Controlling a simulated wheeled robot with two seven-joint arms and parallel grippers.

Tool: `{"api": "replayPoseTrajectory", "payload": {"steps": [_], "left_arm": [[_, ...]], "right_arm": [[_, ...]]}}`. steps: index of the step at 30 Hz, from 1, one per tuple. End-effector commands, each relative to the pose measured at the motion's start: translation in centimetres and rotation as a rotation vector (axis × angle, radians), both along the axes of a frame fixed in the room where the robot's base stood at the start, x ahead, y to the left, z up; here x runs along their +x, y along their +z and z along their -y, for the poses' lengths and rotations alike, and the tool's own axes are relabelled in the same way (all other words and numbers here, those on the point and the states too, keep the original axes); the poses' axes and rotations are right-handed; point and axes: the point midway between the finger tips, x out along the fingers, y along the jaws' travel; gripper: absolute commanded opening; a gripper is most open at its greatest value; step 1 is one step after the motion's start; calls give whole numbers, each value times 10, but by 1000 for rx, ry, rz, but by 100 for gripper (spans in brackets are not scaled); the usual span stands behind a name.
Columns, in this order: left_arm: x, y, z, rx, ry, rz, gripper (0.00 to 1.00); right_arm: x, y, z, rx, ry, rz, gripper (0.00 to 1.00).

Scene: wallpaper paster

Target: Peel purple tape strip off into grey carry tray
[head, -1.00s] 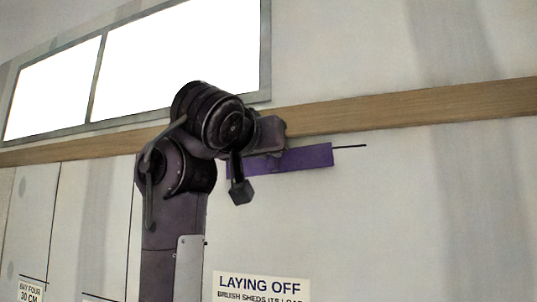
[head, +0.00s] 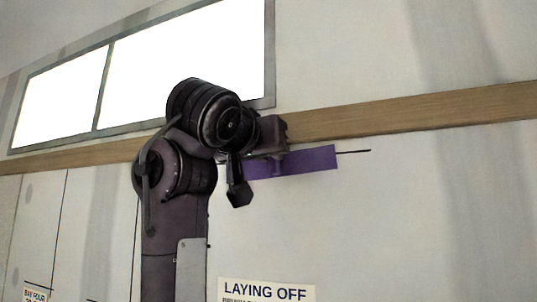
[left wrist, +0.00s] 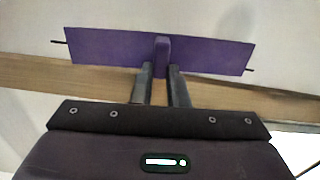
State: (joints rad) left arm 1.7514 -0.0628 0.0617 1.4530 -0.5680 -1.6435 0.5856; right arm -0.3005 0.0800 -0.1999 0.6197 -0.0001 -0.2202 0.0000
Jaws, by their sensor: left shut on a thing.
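A flat purple tape strip (head: 310,159) lies along the pale wall just below the wooden rail, slightly tilted in the head view. A thin dark line shows past its ends. In the left wrist view the purple strip (left wrist: 105,46) spans the upper part, with a small purple tab (left wrist: 162,55) standing out from its middle. My left gripper (left wrist: 162,72) is shut on this tab, one finger on each side. In the head view my left gripper (head: 277,160) is at the strip, its arm hiding the strip's left part. The grey carry tray and my right gripper are not in view.
The wooden rail (head: 420,110) runs across the wall right above the strip. A bright framed window (head: 185,65) is at upper left. A "LAYING OFF" sign (head: 266,292) is low on the wall. The wall right of the strip is clear.

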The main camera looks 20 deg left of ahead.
Motion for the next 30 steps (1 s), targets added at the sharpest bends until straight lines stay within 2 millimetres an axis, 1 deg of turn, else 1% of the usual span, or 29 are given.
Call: {"api": "replayPoseTrajectory", "payload": {"steps": [6,24,30], "left_arm": [[-17,-1,0,0,-2,4,0],[-64,-1,-2,0,-1,3,0],[-69,0,-2,-1,0,1,0]], "right_arm": [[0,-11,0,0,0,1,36],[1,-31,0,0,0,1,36],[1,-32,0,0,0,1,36]]}}
